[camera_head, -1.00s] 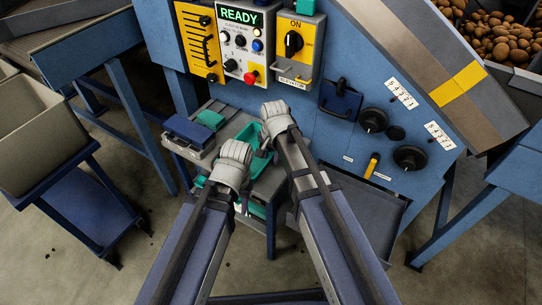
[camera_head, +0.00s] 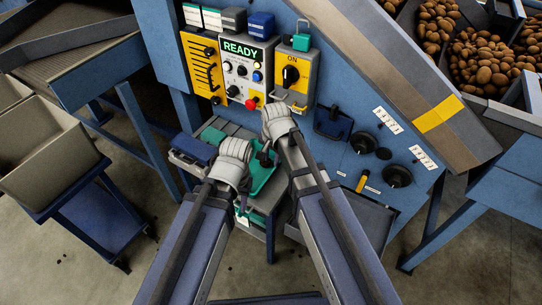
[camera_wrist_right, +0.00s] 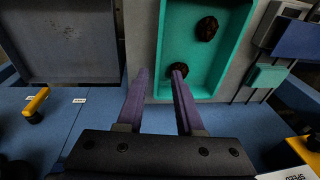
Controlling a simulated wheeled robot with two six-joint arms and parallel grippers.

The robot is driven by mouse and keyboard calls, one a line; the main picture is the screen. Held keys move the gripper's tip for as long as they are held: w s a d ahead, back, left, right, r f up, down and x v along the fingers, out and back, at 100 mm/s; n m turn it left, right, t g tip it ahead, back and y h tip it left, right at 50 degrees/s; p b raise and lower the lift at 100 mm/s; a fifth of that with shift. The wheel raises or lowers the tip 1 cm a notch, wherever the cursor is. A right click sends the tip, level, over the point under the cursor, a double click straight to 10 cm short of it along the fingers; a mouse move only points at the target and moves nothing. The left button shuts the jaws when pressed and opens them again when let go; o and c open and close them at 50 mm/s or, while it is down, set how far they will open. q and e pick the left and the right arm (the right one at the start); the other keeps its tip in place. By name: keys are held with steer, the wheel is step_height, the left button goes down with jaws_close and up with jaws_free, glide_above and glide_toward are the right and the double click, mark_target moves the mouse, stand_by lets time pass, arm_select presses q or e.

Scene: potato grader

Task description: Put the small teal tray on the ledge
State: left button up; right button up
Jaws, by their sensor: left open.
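The teal tray (camera_head: 266,180) lies on a grey stand in front of the blue machine. The right wrist view shows it as a long teal tray (camera_wrist_right: 193,88) with two dark lumps, likely potatoes, inside. My right gripper (camera_wrist_right: 161,70) is open in that view. Its purple fingers are at the tray's left wall near the lower end; contact cannot be told. In the head view my right gripper (camera_head: 267,152) is at the tray's far end. My left gripper (camera_head: 241,192) is open beside the tray's left side, its fingers mostly hidden. I cannot tell which surface is the ledge.
A blue box (camera_head: 193,149) and a teal block (camera_head: 212,136) sit left on the stand. Small boxes, including a blue one (camera_head: 260,25), stand above the READY panel (camera_head: 240,75). A teal item (camera_head: 301,42) sits above the ON switch. A grey bin (camera_head: 350,222) is at right.

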arm_select(q)
steer(key=shift+r+p, duration=0.3)
steer(key=shift+r, duration=0.4)
arm_select(e)
steer(key=s+r+n+g+h, duration=0.1)
steer(key=s+n+g, duration=0.1)
steer(key=s+n, duration=0.9)
steer(key=s, duration=0.5)
steer(key=shift+h, duration=0.3)
steer(key=shift+d+r, duration=0.1)
